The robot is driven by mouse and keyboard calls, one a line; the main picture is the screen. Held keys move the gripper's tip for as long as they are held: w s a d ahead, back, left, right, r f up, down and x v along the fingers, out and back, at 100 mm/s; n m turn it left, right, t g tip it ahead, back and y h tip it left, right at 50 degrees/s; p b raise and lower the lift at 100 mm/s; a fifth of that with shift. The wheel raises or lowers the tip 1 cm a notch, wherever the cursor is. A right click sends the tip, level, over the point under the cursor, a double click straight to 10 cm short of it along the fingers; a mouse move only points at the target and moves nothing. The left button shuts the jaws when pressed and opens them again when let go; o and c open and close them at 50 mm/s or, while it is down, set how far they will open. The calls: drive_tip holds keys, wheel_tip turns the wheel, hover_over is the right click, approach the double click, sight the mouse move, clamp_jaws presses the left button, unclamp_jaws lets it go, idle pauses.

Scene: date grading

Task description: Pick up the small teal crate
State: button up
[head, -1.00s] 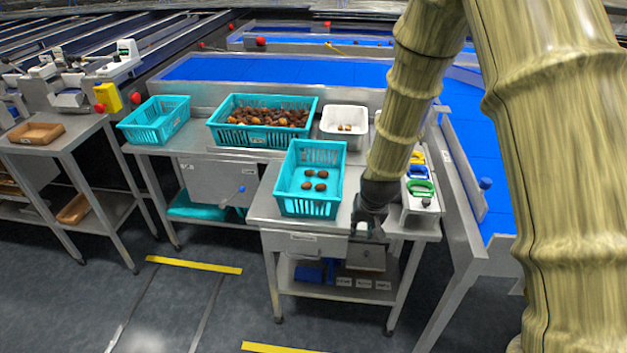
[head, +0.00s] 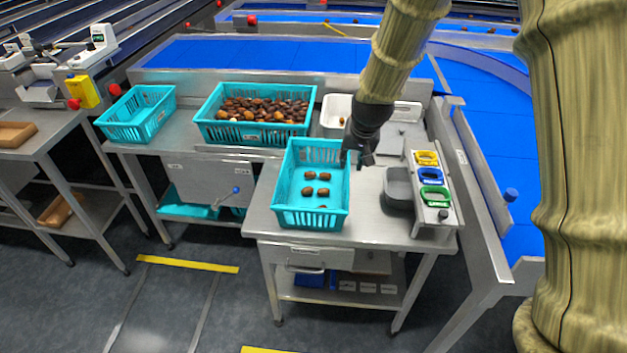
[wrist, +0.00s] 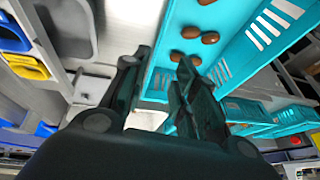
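A teal crate (head: 312,222) with several brown dates in it stands on the front metal table, and its inside and slotted wall fill the upper right of the wrist view (wrist: 236,62). A larger teal crate (head: 208,128) heaped with dates and an empty teal crate (head: 137,131) stand behind and to the left. My gripper (head: 358,160) is at the right rim of the front crate, toward its back corner. In the wrist view its two fingers (wrist: 163,60) are apart, with part of the crate showing beyond the gap. I cannot tell whether they touch the rim.
A grey bin (head: 398,190) and a rack with yellow, blue and green rings (head: 431,176) stand right of the crate. A white tub (head: 333,112) is behind, partly hidden by my arm. Bare tabletop (head: 368,215) lies between crate and bin. A blue conveyor (head: 493,150) runs along the right.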

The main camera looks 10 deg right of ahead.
sight(348, 173)
drive_tip(key=x, duration=0.4)
drive_tip(key=shift+f+p, duration=0.1)
drive_tip(key=shift+p, duration=0.25)
drive_tip(key=shift+p+x, duration=0.35)
drive_tip(key=shift+x, duration=0.6)
drive_tip(key=shift+d+p+x, duration=0.2)
drive_tip(key=shift+p+x, duration=0.3)
drive_tip(key=shift+x, duration=1.45)
drive_tip(key=shift+s, duration=0.1)
drive_tip(key=shift+c, duration=0.2)
clamp_jaws()
